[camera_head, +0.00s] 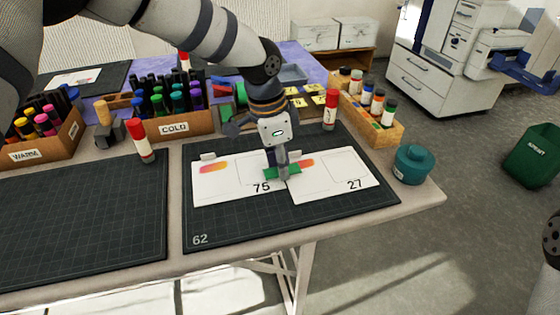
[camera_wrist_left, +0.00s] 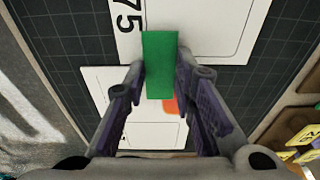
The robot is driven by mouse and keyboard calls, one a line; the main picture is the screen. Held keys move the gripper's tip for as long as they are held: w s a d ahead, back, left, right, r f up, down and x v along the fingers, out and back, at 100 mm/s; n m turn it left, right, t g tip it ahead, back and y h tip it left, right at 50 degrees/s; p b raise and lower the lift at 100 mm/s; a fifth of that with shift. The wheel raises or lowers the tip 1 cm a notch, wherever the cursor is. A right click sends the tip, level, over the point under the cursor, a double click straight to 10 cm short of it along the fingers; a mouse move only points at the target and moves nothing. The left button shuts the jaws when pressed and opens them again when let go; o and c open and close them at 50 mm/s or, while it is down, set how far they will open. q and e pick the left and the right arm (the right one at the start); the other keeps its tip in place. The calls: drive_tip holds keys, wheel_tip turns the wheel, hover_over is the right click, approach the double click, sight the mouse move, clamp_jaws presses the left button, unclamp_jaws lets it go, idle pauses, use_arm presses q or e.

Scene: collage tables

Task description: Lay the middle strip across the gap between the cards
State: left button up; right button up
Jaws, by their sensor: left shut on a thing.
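Two white cards lie side by side on a dark grid mat (camera_head: 215,232) numbered 62: the left card 75 (camera_head: 215,192) and the right card 27 (camera_head: 335,180). My left gripper (camera_head: 283,174) is over the seam between them, pointing down, shut on a green strip (camera_head: 296,170). In the left wrist view the strip (camera_wrist_left: 160,55) sits between the fingers (camera_wrist_left: 160,85) and overlaps both card 75 (camera_wrist_left: 210,30) and card 27 (camera_wrist_left: 150,135). I cannot tell whether it touches the cards. The strip hides part of the gap. My right gripper is not in view.
A red-capped glue stick (camera_head: 330,110) stands behind the mat, another (camera_head: 142,142) at its left. A teal jar (camera_head: 411,164) is right. The left mat (camera_head: 80,220) is bare.

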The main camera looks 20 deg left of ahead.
use_arm(q)
drive_tip(key=o, duration=0.8)
wheel_tip(320, 180, up, 12)
drive_tip(key=s+a, duration=0.1)
drive_tip(key=shift+a, duration=0.25)
drive_tip(key=shift+f, duration=0.1)
